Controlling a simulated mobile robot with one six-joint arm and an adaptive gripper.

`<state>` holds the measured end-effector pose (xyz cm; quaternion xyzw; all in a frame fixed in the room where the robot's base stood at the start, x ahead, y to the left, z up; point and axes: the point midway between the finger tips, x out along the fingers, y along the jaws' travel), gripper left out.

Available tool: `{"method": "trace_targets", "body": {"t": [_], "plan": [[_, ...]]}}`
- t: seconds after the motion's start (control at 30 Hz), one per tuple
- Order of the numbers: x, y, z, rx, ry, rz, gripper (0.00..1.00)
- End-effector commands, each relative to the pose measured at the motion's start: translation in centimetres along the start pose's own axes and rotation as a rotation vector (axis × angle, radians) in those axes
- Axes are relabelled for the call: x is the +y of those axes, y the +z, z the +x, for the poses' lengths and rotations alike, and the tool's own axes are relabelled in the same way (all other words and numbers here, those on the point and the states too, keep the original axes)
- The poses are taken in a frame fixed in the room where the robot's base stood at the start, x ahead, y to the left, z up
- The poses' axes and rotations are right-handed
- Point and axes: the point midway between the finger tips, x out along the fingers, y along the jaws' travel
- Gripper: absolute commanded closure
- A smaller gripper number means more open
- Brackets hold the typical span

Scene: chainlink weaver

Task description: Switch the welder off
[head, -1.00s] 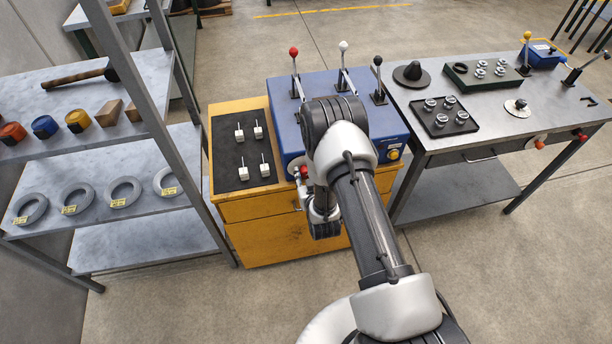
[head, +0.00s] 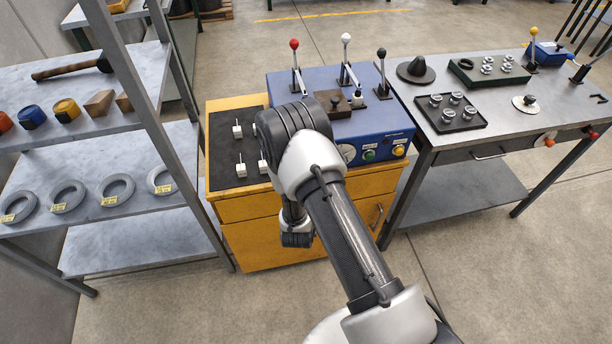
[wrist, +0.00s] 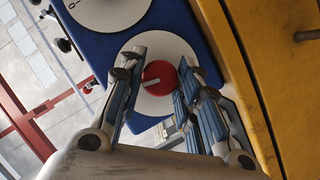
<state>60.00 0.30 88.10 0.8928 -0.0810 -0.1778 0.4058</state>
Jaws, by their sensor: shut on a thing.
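The blue welder (head: 372,121) sits on the yellow cabinet (head: 340,211). Its front has a white gauge (head: 346,153), a green button (head: 368,155) and a yellow button (head: 398,150). In the wrist view a red round knob (wrist: 159,77) with a white pointer line sits on a white disc on the blue panel (wrist: 96,53). My gripper (wrist: 152,80) is shut on this red knob, one finger on each side. In the head view my arm hides the knob and fingertips.
Red, white and black levers stand on the welder, with a brown block (head: 335,104) among them. A mat (head: 221,165) with white pieces is on the left. A grey workbench (head: 460,83) stands right, a metal shelf (head: 82,85) left. Open floor lies in front.

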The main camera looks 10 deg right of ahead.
Motion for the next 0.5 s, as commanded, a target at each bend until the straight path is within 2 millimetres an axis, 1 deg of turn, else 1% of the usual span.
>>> {"method": "trace_targets", "body": {"t": [0.2,0.5], "plan": [[-0.2,0.01,0.06,0.002,0.047,-0.114,0.93],[-0.07,-0.04,0.04,0.001,0.078,-0.185,0.93]]}}
